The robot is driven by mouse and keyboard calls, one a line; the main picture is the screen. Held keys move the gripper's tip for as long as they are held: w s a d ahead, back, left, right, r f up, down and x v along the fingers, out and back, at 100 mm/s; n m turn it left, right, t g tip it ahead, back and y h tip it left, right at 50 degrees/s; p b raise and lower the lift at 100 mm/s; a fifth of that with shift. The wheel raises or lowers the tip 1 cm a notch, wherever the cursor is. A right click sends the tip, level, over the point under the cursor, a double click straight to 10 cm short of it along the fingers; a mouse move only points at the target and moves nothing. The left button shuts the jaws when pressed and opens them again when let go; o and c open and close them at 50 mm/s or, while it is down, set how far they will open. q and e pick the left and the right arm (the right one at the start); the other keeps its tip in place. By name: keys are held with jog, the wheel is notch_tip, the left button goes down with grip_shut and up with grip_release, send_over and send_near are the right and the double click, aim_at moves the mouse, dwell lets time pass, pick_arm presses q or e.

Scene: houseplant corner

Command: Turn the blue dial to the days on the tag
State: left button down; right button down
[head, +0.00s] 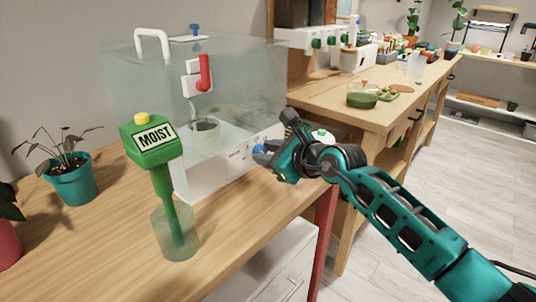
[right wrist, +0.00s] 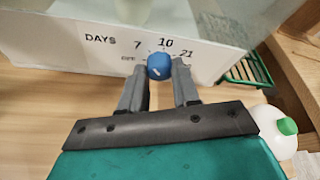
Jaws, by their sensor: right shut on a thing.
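The blue dial (right wrist: 160,66) sits on the white front base of a clear case (head: 240,75). DAYS, OFF, 7, 10 and 21 are printed around it. A small pale mark shows on the dial's face, but I cannot tell which label it points to. My right gripper (right wrist: 160,76) is shut on the dial, one finger on each side. In the head view the right gripper (head: 268,154) reaches the case's front from the right, with a bit of blue at its tips. I cannot make out a tag with days. My left gripper is not in view.
A green MOIST meter (head: 152,145) stands in a clear glass (head: 176,238) in front of the case. A plant in a teal pot (head: 74,182) stands at left. A pale pot (head: 203,138) is inside the case. A white bottle with a green cap (right wrist: 280,130) is close at right.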

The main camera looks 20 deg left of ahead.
jog(key=shift+w+m+g, duration=0.1)
jog(key=shift+m+g, duration=0.5)
jog(key=shift+m, duration=0.3)
jog(key=c, duration=0.8)
grip_release()
jog(key=shift+d, duration=0.15)
jog(key=shift+d+r, duration=0.2)
jog(key=shift+d, duration=0.05)
jog(key=p+v, duration=0.1)
jog(key=v, duration=0.5)
jog(key=p+v, duration=0.1)
jog(key=v, duration=0.5)
jog(key=shift+d+f, duration=0.15)
jog(key=shift+f, duration=0.05)
